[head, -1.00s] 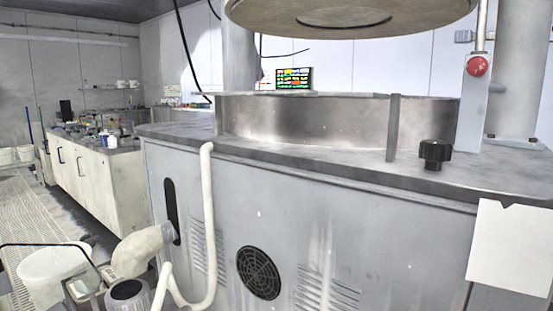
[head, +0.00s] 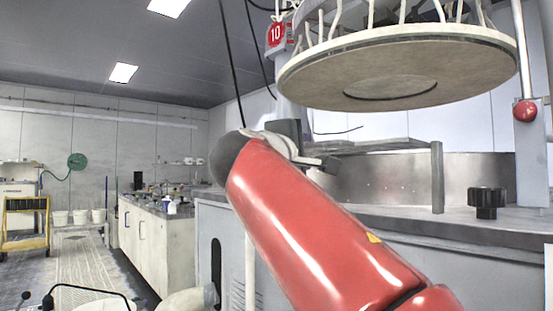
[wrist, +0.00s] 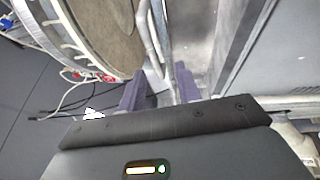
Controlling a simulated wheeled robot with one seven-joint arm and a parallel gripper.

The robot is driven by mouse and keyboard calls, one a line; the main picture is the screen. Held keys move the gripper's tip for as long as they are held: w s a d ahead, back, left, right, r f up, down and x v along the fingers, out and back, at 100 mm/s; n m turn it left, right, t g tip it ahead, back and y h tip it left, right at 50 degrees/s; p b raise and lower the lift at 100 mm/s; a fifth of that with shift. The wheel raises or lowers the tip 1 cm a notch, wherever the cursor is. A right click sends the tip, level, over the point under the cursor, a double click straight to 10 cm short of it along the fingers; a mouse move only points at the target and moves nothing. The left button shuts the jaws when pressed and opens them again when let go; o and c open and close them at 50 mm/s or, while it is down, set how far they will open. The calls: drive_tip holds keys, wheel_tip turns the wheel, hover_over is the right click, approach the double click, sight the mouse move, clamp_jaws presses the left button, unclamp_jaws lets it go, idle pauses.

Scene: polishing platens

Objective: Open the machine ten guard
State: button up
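Machine ten is the grey cabinet (head: 460,262) under a raised round platen (head: 330,88), with a red "10" sign (head: 277,34). A curved metal wall (head: 400,182), apparently the guard, stands on its top around the basin, with an upright bar (head: 437,178) at its right front. My red arm reaches up in front of the machine. My gripper (wrist: 158,88) shows two purple fingers standing apart in the wrist view. Grey bars or pipes appear between and beyond them; I see no clear grip on anything. The arm hides the wall's left part in the head view.
A black knob (head: 487,200) and a red button (head: 525,111) are at the machine's right. The platen's rim (wrist: 85,40) is close to the gripper in the wrist view. A white bench (head: 150,235) stands at the left. Floor beyond is open.

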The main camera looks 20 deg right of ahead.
sight(315, 145)
drive_tip(key=x, duration=0.2)
drive_tip(key=p+x, duration=0.1)
drive_tip(key=x, duration=0.2)
drive_tip(key=r+x, duration=0.1)
drive_tip(key=x, duration=0.1)
drive_tip(key=shift+w+d+p, duration=0.15)
drive_tip(key=shift+w+p, duration=0.1)
drive_tip(key=shift+p, duration=0.15)
clamp_jaws()
drive_tip(key=shift+r, duration=0.1)
